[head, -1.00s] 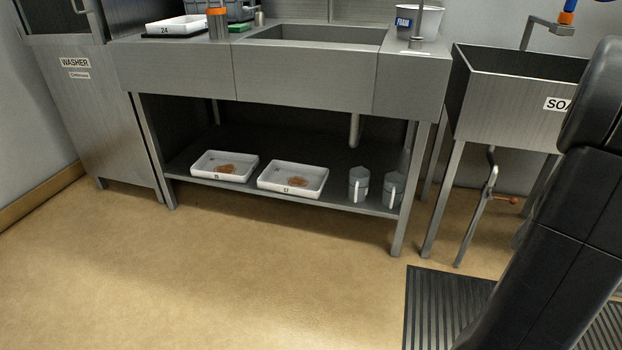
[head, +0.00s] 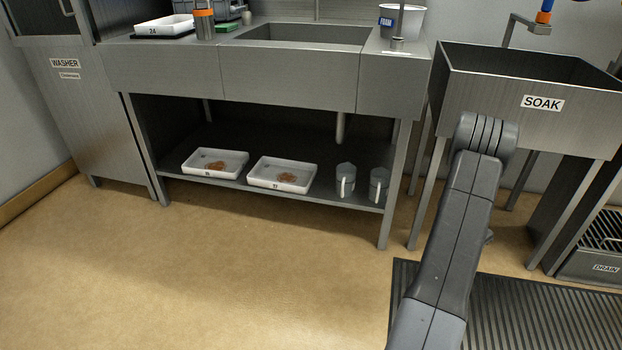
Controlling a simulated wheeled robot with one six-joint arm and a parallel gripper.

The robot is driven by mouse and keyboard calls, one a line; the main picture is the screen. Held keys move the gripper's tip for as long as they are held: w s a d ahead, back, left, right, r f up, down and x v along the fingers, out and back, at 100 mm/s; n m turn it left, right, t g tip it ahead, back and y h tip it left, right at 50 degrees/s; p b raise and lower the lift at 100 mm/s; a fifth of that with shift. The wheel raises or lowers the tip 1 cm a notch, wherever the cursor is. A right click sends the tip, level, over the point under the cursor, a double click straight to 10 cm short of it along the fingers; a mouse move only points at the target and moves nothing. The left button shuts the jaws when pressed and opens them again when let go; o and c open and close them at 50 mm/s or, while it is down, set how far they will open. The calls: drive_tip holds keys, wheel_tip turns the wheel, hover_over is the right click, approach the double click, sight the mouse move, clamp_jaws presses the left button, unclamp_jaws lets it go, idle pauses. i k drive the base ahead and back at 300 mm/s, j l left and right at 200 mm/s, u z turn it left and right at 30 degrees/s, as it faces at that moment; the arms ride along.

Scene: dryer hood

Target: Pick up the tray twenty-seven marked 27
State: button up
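Two white trays with brownish contents stand side by side on the low shelf under the sink counter in the head view. The right tray (head: 262,182) has a small dark mark on its front wall that looks like 27, though it is very small. The left tray (head: 196,169) has a front mark too small to read. A third white tray (head: 150,30) on the counter top, at the left, has a mark that looks like 24. My arm rises at the right, in front of the soak sink. My gripper is not visible.
Counter legs (head: 390,190) bound the shelf. The soak sink (head: 590,125) and a ridged black mat (head: 540,310) are at the right. The floor (head: 220,270) before the shelf is clear.

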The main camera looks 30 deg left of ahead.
sight(281, 174)
drive_tip(key=u, duration=0.4)
drive_tip(key=i+u, duration=0.15)
drive_tip(key=u, duration=0.25)
drive_tip(key=i+u, duration=0.1)
drive_tip(key=u, duration=0.7)
drive_tip(key=i+l+u, duration=0.1)
drive_tip(key=i+l, duration=0.7)
